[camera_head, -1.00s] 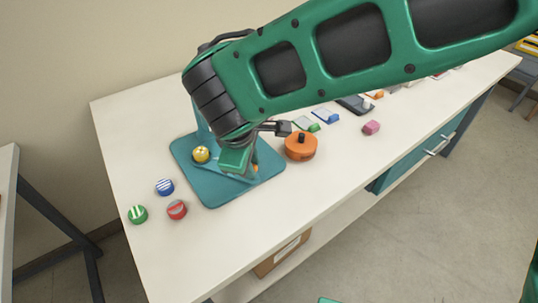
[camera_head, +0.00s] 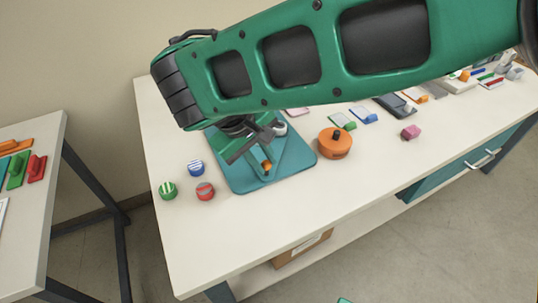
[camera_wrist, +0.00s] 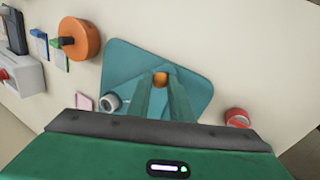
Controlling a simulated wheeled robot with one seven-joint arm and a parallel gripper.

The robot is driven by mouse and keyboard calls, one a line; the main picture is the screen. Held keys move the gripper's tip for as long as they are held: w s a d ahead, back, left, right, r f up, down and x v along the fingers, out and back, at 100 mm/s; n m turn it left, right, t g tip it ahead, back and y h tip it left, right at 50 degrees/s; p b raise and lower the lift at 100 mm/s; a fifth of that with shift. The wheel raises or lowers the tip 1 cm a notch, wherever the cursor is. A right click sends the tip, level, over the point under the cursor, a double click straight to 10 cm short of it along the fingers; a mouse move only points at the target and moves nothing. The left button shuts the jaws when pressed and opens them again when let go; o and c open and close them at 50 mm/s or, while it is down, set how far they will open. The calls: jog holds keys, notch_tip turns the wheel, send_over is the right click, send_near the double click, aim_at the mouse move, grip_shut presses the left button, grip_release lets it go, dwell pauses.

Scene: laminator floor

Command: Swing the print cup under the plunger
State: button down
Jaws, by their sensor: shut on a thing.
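The teal base plate (camera_head: 299,165) lies on the white bench. An orange knob (camera_head: 266,166) shows over it, and in the wrist view the knob (camera_wrist: 160,78) sits between my fingertips. My gripper (camera_wrist: 160,90) is shut on this knob; its green body also shows in the head view (camera_head: 236,146). A small white cup-like part with a dark middle (camera_wrist: 110,102) stands on the plate beside my fingers; in the head view it is partly covered (camera_head: 280,128). I cannot tell whether it is the print cup. The plunger is not clearly visible.
Green (camera_head: 168,190), blue (camera_head: 196,168) and red (camera_head: 205,191) round pieces stand left of the plate. An orange pot with a black knob (camera_head: 335,143) stands close on its right. The front bench strip is clear.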

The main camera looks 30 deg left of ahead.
jog(key=shift+s+a+r+m+g+h, duration=0.15)
jog(key=shift+a+m+h, duration=0.1)
jog(key=shift+a+m, duration=0.65)
jog(key=shift+s+a+r+m+g+h, duration=0.15)
jog(key=shift+a+m+h, duration=0.1)
jog(key=shift+a+m, duration=0.6)
jog(key=shift+m, duration=0.35)
jog(key=c, duration=1.6)
grip_release()
jog(key=shift+f, duration=0.2)
jog(key=shift+s+d, duration=0.1)
jog(key=v, duration=1)
jog(key=shift+r, duration=0.35)
